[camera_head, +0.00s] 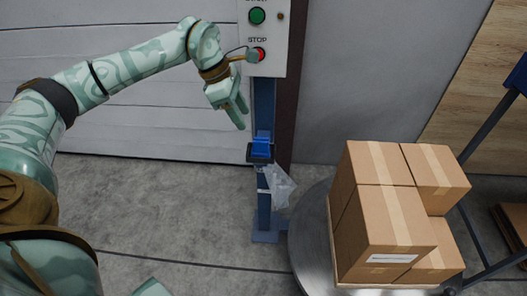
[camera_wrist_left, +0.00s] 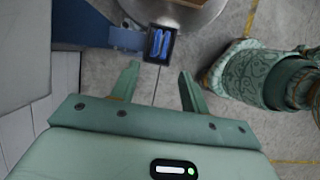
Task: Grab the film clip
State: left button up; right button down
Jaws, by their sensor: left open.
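A blue clip-like piece (camera_head: 261,147), which I take for the film clip, lies in a small black tray (camera_head: 250,155) on a blue post. In the left wrist view the blue piece (camera_wrist_left: 160,43) shows inside the dark tray (camera_wrist_left: 149,56), beyond the fingertips. My left gripper (camera_head: 243,118) is open and empty, pointing down, above and slightly left of the tray in the head view. In the left wrist view its two fingers (camera_wrist_left: 158,70) are spread apart, clear of the tray. My right gripper is not in view.
A control box (camera_head: 267,38) with green and red buttons is close beside my left wrist. Clear film (camera_head: 278,187) hangs below the tray. Taped cartons (camera_head: 377,225) stand on a round turntable (camera_head: 307,250) at right. A shutter door (camera_head: 140,135) is behind; floor at left is free.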

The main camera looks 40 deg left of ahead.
aim_at(260, 140)
pick_arm(q)
jog(key=b+x, duration=0.1)
jog(key=x, duration=0.4)
jog(key=shift+w+d+f, duration=0.15)
jog(key=shift+f, duration=0.1)
jog(key=b+x, duration=0.1)
jog(key=x, duration=0.1)
jog(key=b+x, duration=0.2)
jog(key=x, duration=0.1)
jog(key=shift+w+d+r, duration=0.1)
jog(key=shift+w+d, duration=0.15)
jog(key=shift+d, duration=0.15)
jog(key=shift+s+r, duration=0.1)
jog(key=shift+r, duration=0.05)
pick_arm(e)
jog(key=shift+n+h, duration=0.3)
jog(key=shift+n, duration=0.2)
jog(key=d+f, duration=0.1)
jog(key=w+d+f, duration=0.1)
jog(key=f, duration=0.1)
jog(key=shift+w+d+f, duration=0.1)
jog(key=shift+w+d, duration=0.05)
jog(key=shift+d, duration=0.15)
pick_arm(q)
grip_shut()
